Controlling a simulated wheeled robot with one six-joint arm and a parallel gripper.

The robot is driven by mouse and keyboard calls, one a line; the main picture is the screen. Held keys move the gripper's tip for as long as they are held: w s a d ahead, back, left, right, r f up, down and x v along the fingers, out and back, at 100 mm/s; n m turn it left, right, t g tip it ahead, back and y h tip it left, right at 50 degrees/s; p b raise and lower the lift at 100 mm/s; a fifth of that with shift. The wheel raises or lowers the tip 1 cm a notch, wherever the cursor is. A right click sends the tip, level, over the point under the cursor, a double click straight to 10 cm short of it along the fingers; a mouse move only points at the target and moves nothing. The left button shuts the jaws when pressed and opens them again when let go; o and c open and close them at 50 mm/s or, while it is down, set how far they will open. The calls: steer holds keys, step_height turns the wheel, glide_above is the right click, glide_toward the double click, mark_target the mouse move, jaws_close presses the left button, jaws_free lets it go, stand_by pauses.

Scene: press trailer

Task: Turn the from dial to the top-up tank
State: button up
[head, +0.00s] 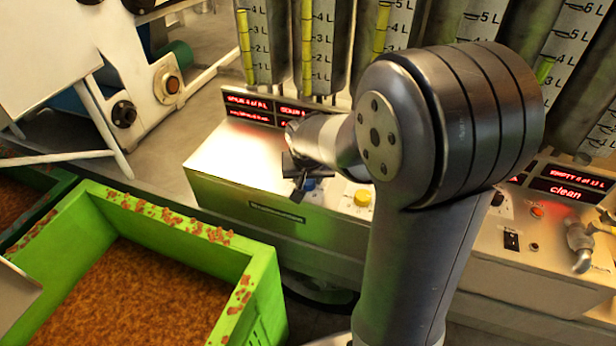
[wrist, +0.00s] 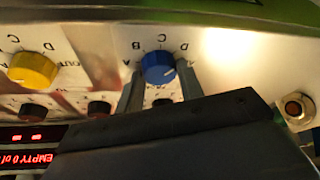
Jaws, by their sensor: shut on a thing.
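My gripper (head: 299,186) reaches down to the front panel of the cream control box (head: 225,165). In the wrist view, which is upside down, my gripper (wrist: 160,80) has its fingers on either side of a blue dial (wrist: 157,66) and is shut on it. Letters A, B, C and D stand around the blue dial; a pale mark shows on its face. In the head view the blue dial (head: 308,184) is mostly hidden by my gripper. A yellow dial (wrist: 33,69) sits beside it, with C, D and OUT legible. I cannot read which dial is "from".
Small dark knobs (wrist: 99,108) and a red button (wrist: 294,109) are on the panel near my gripper. Graduated tubes (head: 318,45) stand behind the box, above red displays (head: 249,108). A green crate (head: 262,290) of brown pulp stands at front left.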

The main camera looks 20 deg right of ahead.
steer(key=shift+c, duration=1)
steer(key=shift+n, duration=0.3)
steer(key=shift+d+n+y, duration=0.15)
steer(key=shift+n+y, duration=0.45)
steer(key=shift+n, duration=0.6)
steer(key=n+y+b, duration=0.1)
steer(key=n+b, duration=0.1)
steer(key=n, duration=0.1)
steer(key=n+y+b, duration=0.1)
steer(key=n, duration=0.1)
steer(key=shift+w+d+f+n+b, duration=0.1)
steer(key=shift+f+n+b, duration=0.05)
steer(key=shift+n+b, duration=0.25)
steer(key=n+b, duration=0.1)
steer(key=n, duration=0.1)
steer(key=n+g+y+b, duration=0.1)
steer(key=n, duration=0.1)
steer(key=shift+w+d+n+y, duration=0.1)
steer(key=shift+n+y, duration=0.2)
steer(key=shift+n+g+b, duration=0.5)
steer(key=shift+n+g, duration=0.5)
steer(key=shift+n, duration=1.3)
